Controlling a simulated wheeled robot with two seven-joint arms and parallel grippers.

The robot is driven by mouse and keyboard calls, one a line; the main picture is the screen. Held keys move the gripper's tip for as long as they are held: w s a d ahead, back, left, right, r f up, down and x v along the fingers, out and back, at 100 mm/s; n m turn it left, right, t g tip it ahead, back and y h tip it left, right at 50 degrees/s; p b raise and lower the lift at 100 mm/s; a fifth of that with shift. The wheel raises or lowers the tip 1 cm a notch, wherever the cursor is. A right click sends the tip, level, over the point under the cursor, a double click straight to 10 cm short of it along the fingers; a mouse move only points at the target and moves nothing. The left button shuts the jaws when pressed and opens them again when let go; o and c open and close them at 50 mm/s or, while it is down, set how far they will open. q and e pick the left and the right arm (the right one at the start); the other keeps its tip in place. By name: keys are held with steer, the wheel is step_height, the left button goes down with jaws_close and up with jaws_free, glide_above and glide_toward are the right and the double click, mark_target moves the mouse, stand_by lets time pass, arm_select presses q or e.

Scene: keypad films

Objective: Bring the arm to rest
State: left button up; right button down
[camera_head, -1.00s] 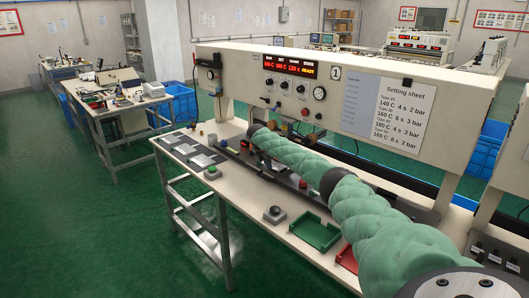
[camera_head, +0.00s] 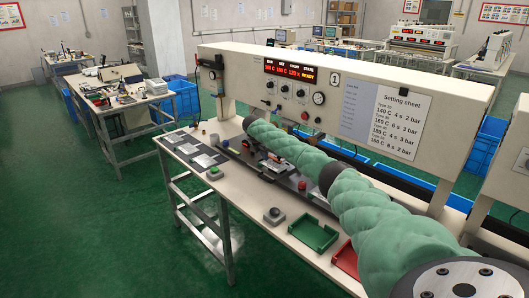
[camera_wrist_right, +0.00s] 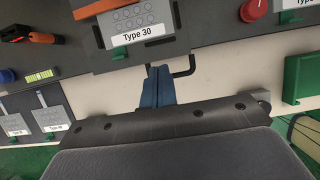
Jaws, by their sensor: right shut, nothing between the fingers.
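My right arm in its green sleeve reaches from the lower right over the bench in the head view. My right gripper (camera_wrist_right: 158,87) shows in the wrist view as two blue fingers, shut with nothing between them. The fingertips are near a dark holder with a wire handle, carrying a grey keypad marked Type 30 (camera_wrist_right: 138,20). I cannot tell whether they touch it. In the head view the fingers cannot be made out clearly near the press fixture (camera_head: 268,163). My left gripper is not in view.
Behind stands a control panel (camera_head: 291,70) reading READY, with a setting sheet (camera_head: 390,115). Green floor at left is open.

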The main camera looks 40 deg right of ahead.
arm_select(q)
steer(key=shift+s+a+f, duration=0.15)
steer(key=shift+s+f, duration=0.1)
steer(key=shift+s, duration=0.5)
